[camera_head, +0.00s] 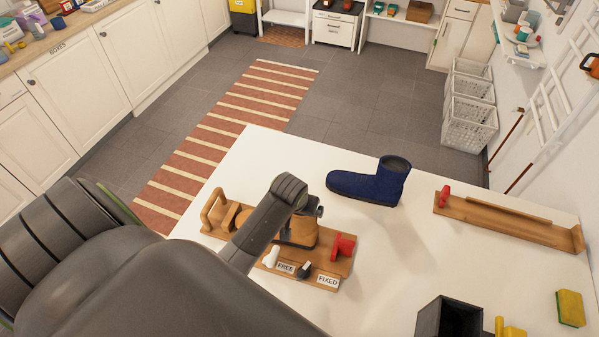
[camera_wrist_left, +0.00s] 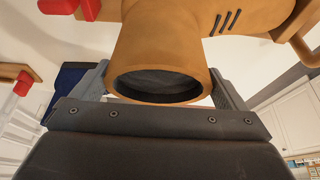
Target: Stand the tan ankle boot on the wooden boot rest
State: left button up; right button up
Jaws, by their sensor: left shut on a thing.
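The tan ankle boot (camera_head: 300,232) is largely hidden behind my left arm in the head view. In the left wrist view the boot (camera_wrist_left: 160,50) fills the top middle, with its dark round opening facing the camera. My left gripper (camera_head: 305,208) is shut on its shaft, one finger on each side. The wooden boot rest (camera_head: 325,266) lies under and around the boot on the white table. It has a wooden loop at its left end, a red block (camera_head: 343,245) at its right, and FREE and FIXED labels. I cannot tell whether the boot's sole touches the rest. My right gripper is not in view.
A dark blue boot (camera_head: 370,184) stands on the white table (camera_head: 400,245) behind the rest. A long wooden tray (camera_head: 510,222) with a red knob lies at right. A black box (camera_head: 448,318) and a yellow sponge (camera_head: 570,308) are near the front right. The table's middle is clear.

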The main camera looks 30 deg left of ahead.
pick_arm(q)
jog(key=o, duration=1.5)
jog(key=shift+f, duration=0.1)
jog(key=shift+c, duration=0.2)
jog(key=b+v, duration=0.2)
jog(key=v, duration=1)
jog(key=shift+s+d, duration=0.1)
